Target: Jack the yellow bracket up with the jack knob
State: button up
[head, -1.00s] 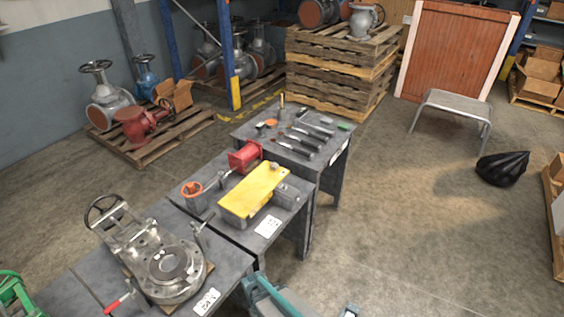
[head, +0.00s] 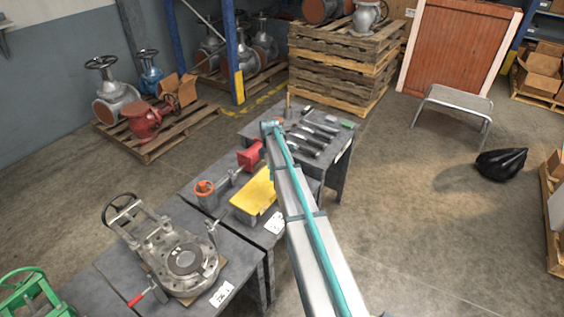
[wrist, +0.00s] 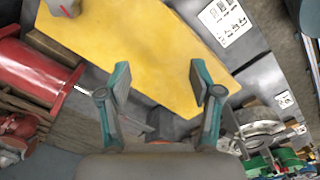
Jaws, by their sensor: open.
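The yellow bracket (head: 254,196) is a flat plate on the middle table, partly hidden behind my arm in the head view. In the wrist view the yellow bracket (wrist: 130,40) fills the upper middle. My gripper (wrist: 160,84) is open and empty, its two teal fingers apart over the bracket's lower edge. I cannot tell its height above the plate. A grey rounded piece with a red spot (wrist: 63,7) shows at the bracket's top left corner. An orange handwheel (head: 204,188) stands left of the bracket. I cannot tell surely which piece is the jack knob.
A red cylinder (head: 250,155) lies beside the bracket, also in the wrist view (wrist: 32,75). A grey valve assembly (head: 178,255) is on the nearer table. Several tools (head: 312,138) lie on the far table. A white label (head: 274,223) is at the middle table's edge.

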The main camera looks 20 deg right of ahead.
jog(key=w+d+r+n, duration=0.5)
jog(key=w+d, duration=0.4)
notch_tip(320, 180, down, 11)
jog(key=p, duration=0.4)
jog(key=shift+r, duration=0.1)
jog(key=shift+c, duration=0.2)
jog(key=c, duration=1.1)
jog(key=shift+m+b, duration=0.3)
jog(key=shift+b, duration=0.15)
